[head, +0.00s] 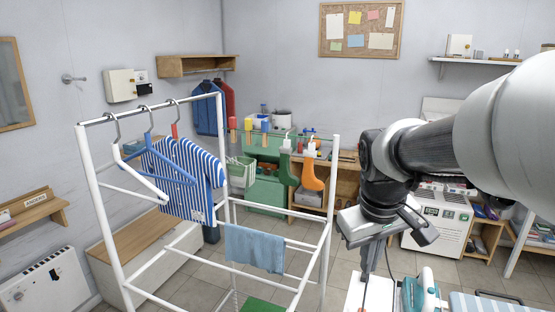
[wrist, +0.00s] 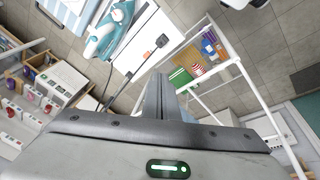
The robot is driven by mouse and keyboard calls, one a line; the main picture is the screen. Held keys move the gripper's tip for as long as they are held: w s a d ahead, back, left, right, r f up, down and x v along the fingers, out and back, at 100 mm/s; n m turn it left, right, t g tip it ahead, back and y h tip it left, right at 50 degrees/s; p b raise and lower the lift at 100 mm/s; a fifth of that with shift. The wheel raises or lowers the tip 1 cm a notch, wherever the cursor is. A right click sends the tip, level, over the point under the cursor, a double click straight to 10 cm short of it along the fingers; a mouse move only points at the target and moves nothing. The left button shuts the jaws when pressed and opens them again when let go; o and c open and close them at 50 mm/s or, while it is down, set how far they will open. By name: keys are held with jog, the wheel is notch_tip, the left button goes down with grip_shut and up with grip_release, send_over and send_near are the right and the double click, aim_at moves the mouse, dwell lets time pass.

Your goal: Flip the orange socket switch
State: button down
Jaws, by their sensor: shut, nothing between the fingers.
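In the wrist view a small orange-red switch (wrist: 162,41) sits on a white panel (wrist: 138,62), with a small dark piece (wrist: 147,54) beside it. It is too small there to tell its position. My gripper (wrist: 160,80) is shut and empty; its fingers point toward the white panel, with the switch beyond the tips and apart from them. In the head view my gripper (head: 368,268) points down over the white panel (head: 358,294), left of the iron. I cannot make out the switch in the head view.
A teal and white iron (head: 425,292) stands close right of my gripper, on or by a striped board (head: 490,303). A white drying rack (head: 328,225) with hangers, a striped shirt (head: 190,180) and a blue cloth (head: 254,248) stands to the left.

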jog(key=s+a+r+m+t, duration=0.1)
jog(key=s, duration=0.6)
jog(key=s+a+r+m+t+y, duration=0.1)
jog(key=s+a+m, duration=0.1)
jog(key=s, duration=0.5)
jog(key=shift+a, duration=0.3)
jog(key=shift+w, duration=0.1)
jog(key=w+d+f+m+g+b, duration=0.1)
jog(key=w+d, duration=0.1)
jog(key=w, duration=0.6)
jog(key=w+d+f+m+g+b, duration=0.1)
jog(key=w+d, duration=0.1)
jog(key=w, duration=0.6)
jog(key=w+d+f+m+g+b, duration=0.1)
jog(key=w+d+f, duration=0.2)
jog(key=w+f, duration=0.4)
jog(key=w+d+f+m+g+b, duration=0.1)
jog(key=w+d+f+g, duration=0.1)
jog(key=w+d+f, duration=0.2)
jog(key=w+f, duration=0.3)
jog(key=f, duration=0.3)
jog(key=shift+w+d+m, duration=0.25)
jog(key=shift+w+m, duration=0.05)
